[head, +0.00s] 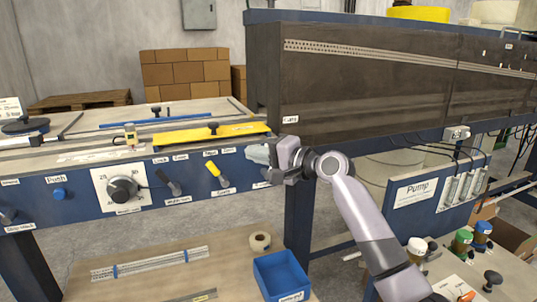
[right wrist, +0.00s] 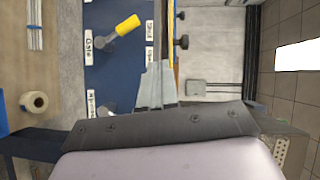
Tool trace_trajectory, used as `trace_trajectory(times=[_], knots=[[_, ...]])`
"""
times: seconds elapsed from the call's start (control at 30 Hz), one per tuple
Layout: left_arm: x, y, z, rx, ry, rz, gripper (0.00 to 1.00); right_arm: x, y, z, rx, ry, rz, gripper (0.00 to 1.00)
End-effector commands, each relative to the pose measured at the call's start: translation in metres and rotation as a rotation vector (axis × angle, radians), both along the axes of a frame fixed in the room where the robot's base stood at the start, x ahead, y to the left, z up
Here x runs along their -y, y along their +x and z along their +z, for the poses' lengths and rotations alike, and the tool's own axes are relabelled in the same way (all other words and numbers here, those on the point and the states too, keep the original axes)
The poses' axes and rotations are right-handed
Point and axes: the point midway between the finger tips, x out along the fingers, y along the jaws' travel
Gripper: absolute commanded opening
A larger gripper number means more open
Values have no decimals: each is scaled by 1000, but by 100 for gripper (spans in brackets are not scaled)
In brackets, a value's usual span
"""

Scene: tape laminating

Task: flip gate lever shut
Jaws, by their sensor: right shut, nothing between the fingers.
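The gate lever has a yellow handle (head: 213,169) and sits on the blue front panel of the bench. In the head view its handle leans up and left from its pivot. The yellow handle also shows in the right wrist view (right wrist: 127,25), beside a label reading "Gate". Small labels sit above it, too small to read surely. My right gripper (head: 258,154) is shut and empty, right of the lever and apart from it, in front of the panel's right end. Its fingertips (right wrist: 158,75) point at the panel side in the wrist view. My left gripper is not in view.
A black-handled lever (head: 171,184) and a round dial (head: 123,189) are left of the gate lever. A yellow plate (head: 200,136) lies on the bench top. Below are a tape roll (head: 260,242) and a blue bin (head: 281,275). A dark tank (head: 370,85) stands behind my right arm.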

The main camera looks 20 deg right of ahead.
Motion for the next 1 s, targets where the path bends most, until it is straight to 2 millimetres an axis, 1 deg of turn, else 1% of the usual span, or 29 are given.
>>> trace_trajectory(times=[0.1,0.33,0.87,0.97,1.0], knots=[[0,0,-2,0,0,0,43,8,-12,3,1,-2,-1,0],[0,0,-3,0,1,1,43,16,-26,8,0,-1,0,0],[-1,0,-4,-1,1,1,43,17,-28,9,-1,-1,0,0],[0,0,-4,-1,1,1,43,17,-29,-1,-3,-18,-7,0],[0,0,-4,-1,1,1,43,17,-30,-12,-6,-34,-13,0]])
